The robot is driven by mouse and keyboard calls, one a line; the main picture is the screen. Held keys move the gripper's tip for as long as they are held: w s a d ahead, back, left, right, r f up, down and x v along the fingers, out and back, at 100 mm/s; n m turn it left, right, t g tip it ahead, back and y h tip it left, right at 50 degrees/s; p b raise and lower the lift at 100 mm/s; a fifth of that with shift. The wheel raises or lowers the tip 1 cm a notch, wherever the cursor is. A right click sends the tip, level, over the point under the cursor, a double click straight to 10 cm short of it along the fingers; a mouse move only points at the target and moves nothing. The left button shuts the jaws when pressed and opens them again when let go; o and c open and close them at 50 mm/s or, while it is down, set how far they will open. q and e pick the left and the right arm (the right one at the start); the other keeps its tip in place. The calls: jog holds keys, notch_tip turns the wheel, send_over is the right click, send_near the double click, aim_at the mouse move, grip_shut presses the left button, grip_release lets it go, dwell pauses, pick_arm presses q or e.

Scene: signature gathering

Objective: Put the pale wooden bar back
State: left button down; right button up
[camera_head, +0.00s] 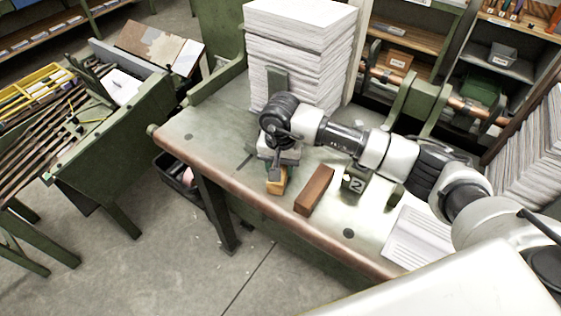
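A pale yellowish wooden bar (277,186) shows its end at the front of the green bench (196,128), right under my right gripper (276,172). The gripper points down at it, and its fingers hide much of the bar. I cannot tell whether the fingers are closed on the bar or only beside it, or whether the bar touches the bench. My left gripper is out of view.
A reddish-brown block (314,191) lies right of the gripper, beside a small marker numbered 2 (354,184). A tall paper stack (296,52) stands behind. Printed sheets (418,238) lie at the right. The bench's left end is clear.

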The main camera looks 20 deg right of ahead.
jog(key=shift+f, duration=0.25)
jog(key=shift+f, duration=0.2)
jog(key=o, duration=0.9)
